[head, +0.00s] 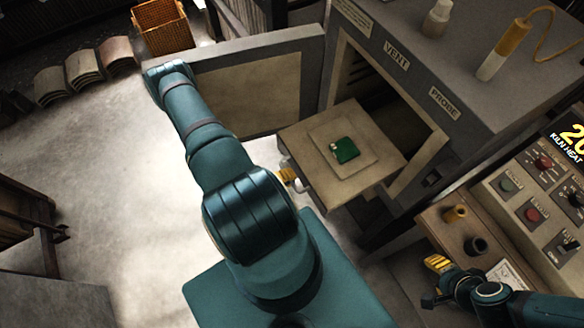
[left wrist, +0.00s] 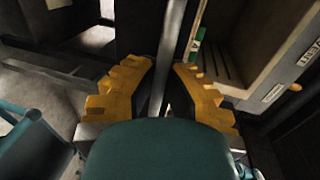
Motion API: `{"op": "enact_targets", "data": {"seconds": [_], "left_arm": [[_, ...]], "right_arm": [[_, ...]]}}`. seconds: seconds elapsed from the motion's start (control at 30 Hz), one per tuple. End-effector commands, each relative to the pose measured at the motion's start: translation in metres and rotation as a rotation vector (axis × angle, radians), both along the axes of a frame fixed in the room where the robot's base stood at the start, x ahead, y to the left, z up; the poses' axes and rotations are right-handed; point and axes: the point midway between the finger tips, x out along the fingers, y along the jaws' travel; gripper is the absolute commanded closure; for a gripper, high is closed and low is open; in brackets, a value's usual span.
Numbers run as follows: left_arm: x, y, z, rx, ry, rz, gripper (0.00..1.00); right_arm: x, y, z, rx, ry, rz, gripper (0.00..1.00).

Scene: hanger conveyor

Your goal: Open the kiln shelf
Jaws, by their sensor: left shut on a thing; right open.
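The kiln (head: 430,80) stands with its door (head: 250,85) swung open to the left. Its shelf (head: 305,150) sticks out of the dark opening. A green object (head: 345,149) lies on a pale square plate on the shelf; green also shows in the left wrist view (left wrist: 197,40). My left gripper (head: 290,177) is at the shelf's front edge, largely hidden by my arm. In the left wrist view its yellow fingers (left wrist: 163,68) are shut around the upright-looking metal shelf handle (left wrist: 168,50). My right gripper (head: 437,266) is open and empty beside the control panel.
A control panel (head: 530,195) with several buttons is at the right. A small side table (head: 430,225) holds a yellow and a dark cup-like piece.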

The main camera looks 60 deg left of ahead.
Motion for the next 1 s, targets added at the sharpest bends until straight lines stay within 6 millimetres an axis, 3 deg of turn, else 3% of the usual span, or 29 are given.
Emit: {"op": "enact_targets", "data": {"seconds": [0.17,0.2,0.27,0.3,0.67,0.77,1.0], "left_arm": [[0.0,0.0,0.0,0.0,0.001,0.0,1.0],[0.0,0.0,0.0,0.0,0.001,0.0,0.84],[0.0,0.0,0.0,0.0,0.001,0.0,0.63],[0.0,0.0,0.0,0.0,0.001,0.0,0.59],[-0.004,0.001,0.001,0.001,0.001,0.001,0.59],[-0.015,0.002,0.003,0.002,0.003,0.003,0.59],[-0.062,0.006,0.012,0.001,0.004,0.003,0.59]], "right_arm": [[0.0,0.0,0.0,0.0,0.0,0.0,0.53],[0.0,0.0,0.0,0.0,0.0,0.0,0.53],[0.0,0.0,0.0,0.0,0.0,0.0,0.53],[0.0,0.0,0.0,0.0,0.0,0.0,0.53],[0.0,0.0,0.0,0.0,0.0,0.0,0.53],[0.0,0.0,0.0,0.0,0.0,0.0,0.53],[0.0,0.0,0.0,0.0,0.0,0.0,0.53]]}}
